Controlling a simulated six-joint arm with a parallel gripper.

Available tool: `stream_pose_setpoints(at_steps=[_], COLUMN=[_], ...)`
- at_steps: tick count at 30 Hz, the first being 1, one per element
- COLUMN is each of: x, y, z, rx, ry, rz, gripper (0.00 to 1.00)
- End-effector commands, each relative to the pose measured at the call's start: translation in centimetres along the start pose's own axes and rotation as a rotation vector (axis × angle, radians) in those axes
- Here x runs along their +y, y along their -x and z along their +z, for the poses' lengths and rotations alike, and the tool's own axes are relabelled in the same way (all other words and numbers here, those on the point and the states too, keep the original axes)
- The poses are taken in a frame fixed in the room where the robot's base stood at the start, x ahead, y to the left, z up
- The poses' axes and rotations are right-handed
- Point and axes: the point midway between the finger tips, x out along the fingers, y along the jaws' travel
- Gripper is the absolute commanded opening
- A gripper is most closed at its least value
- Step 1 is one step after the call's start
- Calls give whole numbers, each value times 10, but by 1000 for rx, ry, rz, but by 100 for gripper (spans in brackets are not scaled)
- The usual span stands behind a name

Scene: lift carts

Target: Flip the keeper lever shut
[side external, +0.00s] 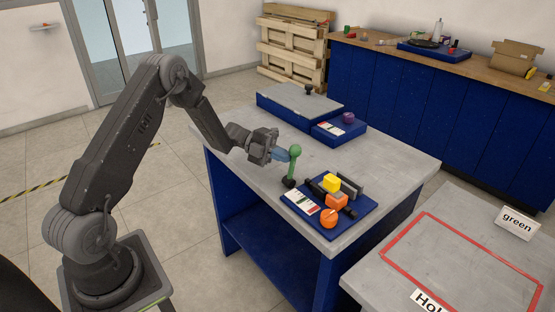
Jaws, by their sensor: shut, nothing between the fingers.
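A green lever (293,166) with a round knob stands nearly upright at the back left corner of a blue base plate (327,232) on the grey table; I take it as the keeper lever. My gripper (284,155) is shut and empty, its bluish fingertips at the left of the knob. I cannot tell whether they touch it. The plate also carries a yellow block (332,183), an orange block (337,201), dark bars and grey upright plates (351,188), an orange round knob (328,218) and a striped label card (301,201).
Behind are a grey-topped blue platform (300,101) and a small blue box (338,131) with a purple knob (348,118). A second table (450,235) at the right has a red outline and a "green" sign (517,221). The table's front left top is clear.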

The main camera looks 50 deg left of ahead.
Motion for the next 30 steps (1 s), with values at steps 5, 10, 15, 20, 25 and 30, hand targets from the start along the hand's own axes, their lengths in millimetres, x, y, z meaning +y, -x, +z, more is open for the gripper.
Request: stream_pose_setpoints(at_steps=[5, 10, 15, 20, 25, 30], x=[-3, -5, -6, -7, -8, -9], y=[-5, -7, -9, -10, -10, -10], z=[8, 13, 17, 18, 18, 18], rx=[5, 5, 5, 5, 6, 6], ry=[-8, -11, -14, -16, -18, -20], rz=[-4, -6, -7, -8, -10, -11], gripper=[0, 0, 0, 0, 0, 0])
